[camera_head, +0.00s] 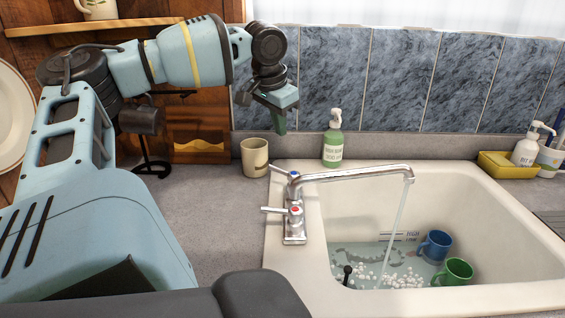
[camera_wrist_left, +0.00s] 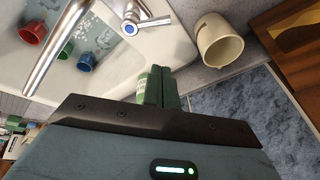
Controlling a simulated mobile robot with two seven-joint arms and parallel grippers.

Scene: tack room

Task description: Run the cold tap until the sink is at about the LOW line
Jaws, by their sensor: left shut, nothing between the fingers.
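The white sink (camera_head: 500,222) holds shallow, bubbly water (camera_head: 362,258). A stream (camera_head: 399,212) falls from the chrome spout (camera_head: 350,173). The water surface lies just below wall lettering that reads HIGH (camera_head: 413,234); I cannot make out a LOW line. The blue-marked cold tap handle (camera_head: 284,172) is behind the red-marked one (camera_head: 278,210). In the left wrist view the blue-marked handle (camera_wrist_left: 131,29) is beyond my fingertips. My left gripper (camera_head: 279,125) is shut and empty, above and behind the taps, touching nothing. My right gripper is not in view.
A blue mug (camera_head: 435,245) and green mug (camera_head: 457,271) sit in the sink; a red mug (camera_wrist_left: 33,28) shows in the wrist view. A beige mug (camera_head: 254,157) and soap bottle (camera_head: 333,143) stand near the taps. A yellow caddy (camera_head: 505,168) is at right.

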